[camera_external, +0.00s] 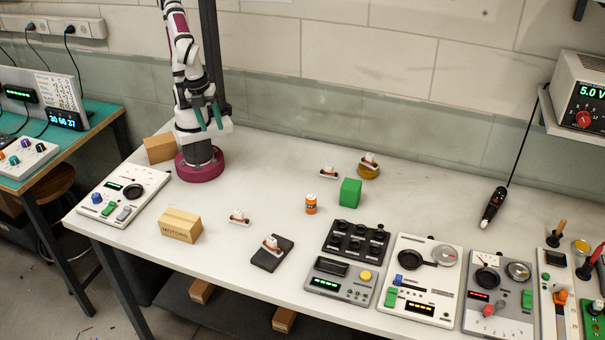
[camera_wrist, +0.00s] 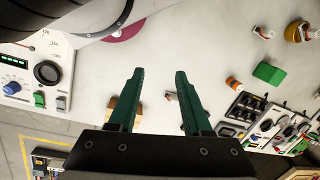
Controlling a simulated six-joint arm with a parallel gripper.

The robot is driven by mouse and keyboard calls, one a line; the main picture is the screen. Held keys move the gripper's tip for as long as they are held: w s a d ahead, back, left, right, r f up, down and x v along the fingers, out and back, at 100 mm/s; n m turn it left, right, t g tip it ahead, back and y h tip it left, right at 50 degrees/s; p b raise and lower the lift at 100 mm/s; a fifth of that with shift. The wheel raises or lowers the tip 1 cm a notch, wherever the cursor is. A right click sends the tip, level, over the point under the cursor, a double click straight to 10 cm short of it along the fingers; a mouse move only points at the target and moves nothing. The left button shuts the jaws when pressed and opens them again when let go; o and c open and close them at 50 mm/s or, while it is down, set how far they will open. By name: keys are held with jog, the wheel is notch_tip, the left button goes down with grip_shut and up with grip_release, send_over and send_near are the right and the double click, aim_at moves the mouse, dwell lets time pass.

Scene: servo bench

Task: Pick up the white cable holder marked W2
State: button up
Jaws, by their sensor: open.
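Several small white cable holders with dark and orange parts are on the bench; their markings are too small to read, so I cannot tell which is W2. In the external view one (camera_external: 240,217) lies right of the cardboard box, one (camera_external: 272,243) is on a black pad (camera_external: 268,259), one (camera_external: 329,172) lies farther back, and one (camera_external: 370,159) is on a yellow round object (camera_external: 369,172). My gripper (camera_external: 209,118) is open and empty, high above the bench near my base.
A cardboard box marked MOTORS (camera_external: 180,226), an orange bottle (camera_external: 311,205) and a green block (camera_external: 350,193) stand among the holders. Instrument panels (camera_external: 421,280) line the front right; another panel (camera_external: 124,194) is at left. The bench's back right is mostly clear.

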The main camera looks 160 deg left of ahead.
dwell(0.3)
jog(key=o, duration=0.3)
jog(key=m+g+y, duration=0.3)
jog(key=g+y, duration=0.4)
jog(key=g, duration=0.2)
send_over(328, 171)
jog(key=w+d, duration=0.2)
notch_tip(328, 171, down, 13)
jog(key=shift+y, duration=0.4)
jog(key=f, duration=0.7)
jog(key=shift+s+a+f, duration=0.3)
jog(key=shift+a+f, duration=0.1)
jog(key=shift+x, duration=1.5)
